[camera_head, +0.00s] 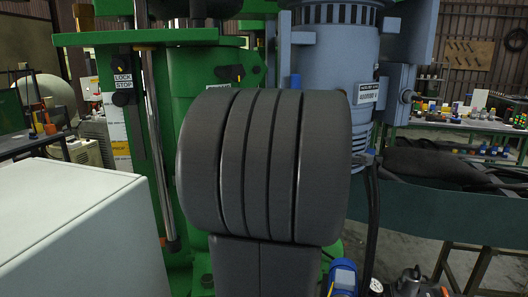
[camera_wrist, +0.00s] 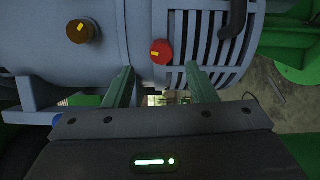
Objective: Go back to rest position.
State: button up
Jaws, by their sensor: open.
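My gripper (camera_wrist: 160,92) shows in the wrist view with its two green fingers apart and nothing between them. It faces the blue-grey motor housing (camera_wrist: 55,40) of the disperser, which has a red round button (camera_wrist: 162,51), a dark brown knob (camera_wrist: 82,31) and a slotted grille. I cannot tell how far the fingertips are from the housing. In the head view, my dark ribbed arm fills the middle and hides my gripper. The blue-grey motor (camera_head: 338,55) and the green disperser frame (camera_head: 195,75) stand behind it.
A white cabinet (camera_head: 80,225) stands close at the left front. A dark green bench (camera_head: 450,225) with black material on it is at the right. A table with several small coloured parts (camera_head: 465,125) is behind it. A blue and orange pump (camera_head: 343,277) sits low at the front.

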jog(key=x, duration=0.6)
jog(key=shift+p, duration=0.45)
jog(key=b+v, duration=0.2)
jog(key=v, duration=1.2)
jog(key=w+d+m, duration=0.3)
jog(key=w+m, duration=1)
jog(key=m, duration=0.4)
jog(key=shift+w+f+p, duration=0.2)
jog(key=shift+w+p, duration=0.15)
jog(key=shift+w, duration=0.05)
dwell(0.4)
jog(key=shift+m, duration=0.3)
